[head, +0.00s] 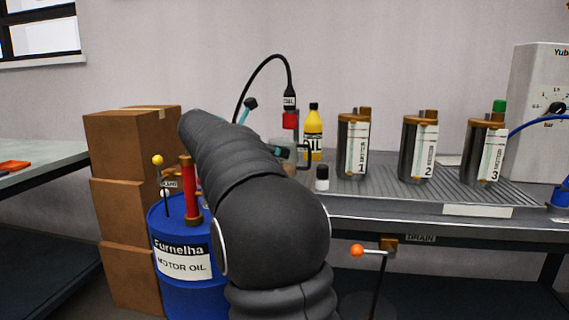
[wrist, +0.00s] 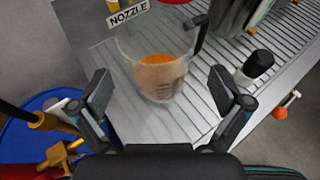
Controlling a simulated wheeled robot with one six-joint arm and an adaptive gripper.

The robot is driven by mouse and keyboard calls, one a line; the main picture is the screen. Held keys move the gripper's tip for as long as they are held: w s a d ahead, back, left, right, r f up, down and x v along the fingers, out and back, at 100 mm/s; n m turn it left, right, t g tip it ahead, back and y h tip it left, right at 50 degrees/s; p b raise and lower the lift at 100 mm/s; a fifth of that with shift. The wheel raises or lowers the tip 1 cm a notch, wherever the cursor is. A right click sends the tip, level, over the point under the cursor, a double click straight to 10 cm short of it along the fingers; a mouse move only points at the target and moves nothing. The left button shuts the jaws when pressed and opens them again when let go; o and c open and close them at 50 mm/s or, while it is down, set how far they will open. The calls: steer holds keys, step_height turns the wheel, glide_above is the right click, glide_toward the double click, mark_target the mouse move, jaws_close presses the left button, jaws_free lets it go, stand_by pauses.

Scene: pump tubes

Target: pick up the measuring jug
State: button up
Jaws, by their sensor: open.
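My gripper (wrist: 160,92) is open, with one finger to the left and one to the right of the jug. The jug lies ahead of and between the fingers, and I see no contact. In the head view my arm hides most of the jug; its dark handle (head: 309,154) shows to the right of the arm. My gripper is mostly hidden there.
A small white bottle with a black cap (wrist: 257,64) stands close to the right finger. A yellow oil bottle (head: 314,134) and several numbered metal canisters (head: 353,147) stand behind and right. A blue drum (head: 180,290) is lower left.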

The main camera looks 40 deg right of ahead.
steer(key=shift+f+b+x, duration=0.1)
steer(key=shift+b+x, duration=0.15)
steer(key=shift+x, duration=1.15)
steer(key=shift+f+b+x, duration=0.15)
steer(key=shift+b+x, duration=0.05)
steer(key=shift+x, duration=1.15)
steer(key=shift+w+a, duration=0.15)
steer(key=c, duration=1.2)
steer(key=shift+r, duration=0.15)
